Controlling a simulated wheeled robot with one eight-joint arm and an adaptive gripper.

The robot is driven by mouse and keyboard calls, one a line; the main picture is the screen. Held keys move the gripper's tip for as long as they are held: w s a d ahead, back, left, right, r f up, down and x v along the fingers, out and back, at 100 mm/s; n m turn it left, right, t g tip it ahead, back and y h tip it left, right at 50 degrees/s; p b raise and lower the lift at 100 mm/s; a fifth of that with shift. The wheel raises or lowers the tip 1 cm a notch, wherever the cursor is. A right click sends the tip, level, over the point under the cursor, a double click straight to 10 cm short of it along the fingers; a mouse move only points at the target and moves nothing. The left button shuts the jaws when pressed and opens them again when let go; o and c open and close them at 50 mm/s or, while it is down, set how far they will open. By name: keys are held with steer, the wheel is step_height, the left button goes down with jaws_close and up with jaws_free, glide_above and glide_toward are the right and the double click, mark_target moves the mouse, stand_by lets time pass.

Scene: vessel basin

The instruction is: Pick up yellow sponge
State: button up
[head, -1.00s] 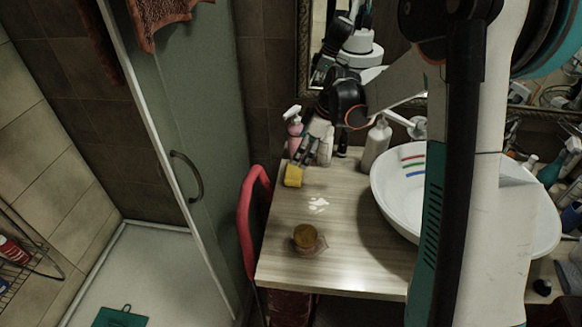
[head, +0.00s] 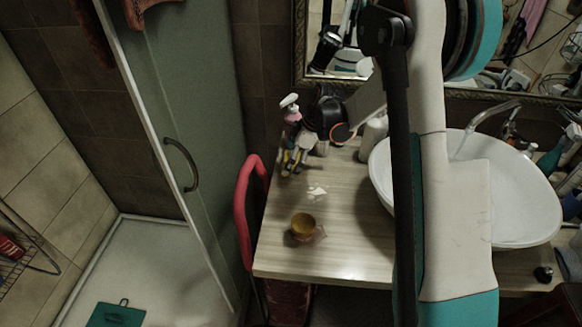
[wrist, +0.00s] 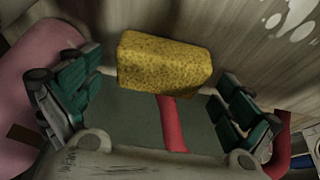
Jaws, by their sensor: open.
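The yellow sponge (wrist: 165,62) fills the upper middle of the wrist view, lying on the wooden counter. My gripper (wrist: 158,82) is open, with one green-padded finger to the left of the sponge and one to the right. The finger tips look close to the sponge's ends; I cannot tell whether they touch it. In the head view my gripper (head: 294,160) hangs over the counter's back left corner. It hides most of the sponge there, with only small yellow patches showing.
A pink bottle (head: 291,118) stands right behind my gripper; its pink body also fills the wrist view's left side. A white bottle (head: 373,135) and the white basin (head: 460,205) are to the right. An amber cup (head: 305,226) stands nearer. A red chair (head: 243,205) is at the left edge.

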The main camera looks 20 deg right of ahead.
steer(key=shift+w+a+f, duration=0.1)
steer(key=shift+f, duration=0.3)
steer(key=shift+r, duration=0.1)
steer(key=c, duration=0.8)
step_height(320, 180, up, 10)
steer(key=p, duration=0.3)
steer(key=shift+o, duration=0.6)
steer(key=c, duration=0.4)
steer(key=shift+o, duration=0.2)
